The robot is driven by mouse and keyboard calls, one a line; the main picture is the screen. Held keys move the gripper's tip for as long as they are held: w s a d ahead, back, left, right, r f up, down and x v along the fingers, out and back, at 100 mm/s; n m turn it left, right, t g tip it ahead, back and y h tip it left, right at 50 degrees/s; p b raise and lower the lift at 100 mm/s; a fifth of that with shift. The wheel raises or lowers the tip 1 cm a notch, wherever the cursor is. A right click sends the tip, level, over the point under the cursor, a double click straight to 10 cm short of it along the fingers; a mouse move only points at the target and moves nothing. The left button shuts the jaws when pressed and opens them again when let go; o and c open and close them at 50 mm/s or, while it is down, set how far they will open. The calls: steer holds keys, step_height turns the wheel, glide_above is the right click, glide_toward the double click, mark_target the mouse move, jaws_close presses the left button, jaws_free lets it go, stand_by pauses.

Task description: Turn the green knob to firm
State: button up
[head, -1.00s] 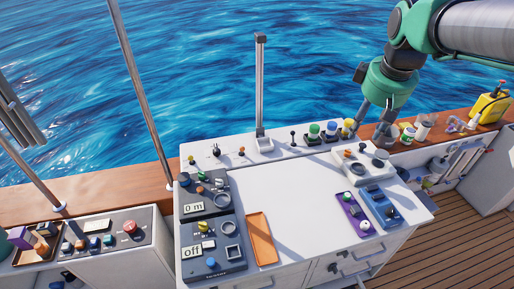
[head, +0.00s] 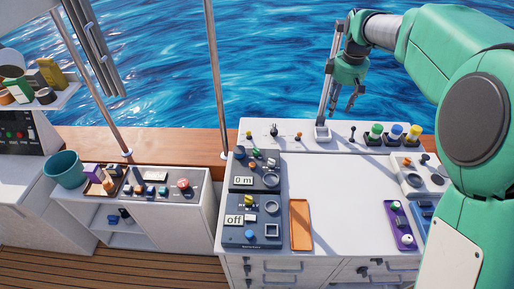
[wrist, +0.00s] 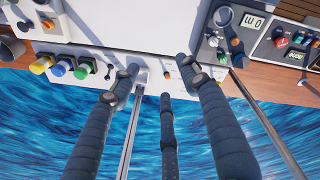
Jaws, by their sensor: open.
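Several green parts are in view, and I cannot tell from their size which is the task's knob. A small green knob (head: 256,153) is on the dark panel with the "0 m" display at the counter's left. A larger green-topped knob (head: 375,129) stands at the back right; it also shows in the wrist view (wrist: 81,73). A green part (head: 396,205) is on the purple box. No readable "firm" mark shows. My gripper (head: 346,108) is open and empty, above the back edge near the upright post; its fingers also show in the wrist view (wrist: 165,80).
The thin metal post (head: 329,90) stands close beside my gripper. Blue (head: 394,130) and yellow-topped knobs stand right of the larger green one. An orange tray (head: 301,225) lies on the counter (head: 345,190), whose middle is clear. An "off" panel (head: 262,236) is at front left.

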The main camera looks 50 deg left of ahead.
steer(key=s+a+f+n+p, duration=0.1)
steer(key=s+a+f+n, duration=0.1)
steer(key=a+f, duration=0.45)
steer(key=s+a+f+n+p, duration=0.15)
steer(key=a+f, duration=0.25)
steer(key=a, duration=0.6)
steer(key=n+g+h, duration=0.1)
steer(key=n, duration=0.3)
glide_above(256, 149)
step_height(256, 149, down, 11)
steer(key=shift+p, duration=0.3)
steer(key=shift+f, duration=0.25)
step_height(256, 149, down, 14)
steer(key=shift+r+p, duration=0.25)
steer(key=shift+p, duration=0.1)
jaws_close()
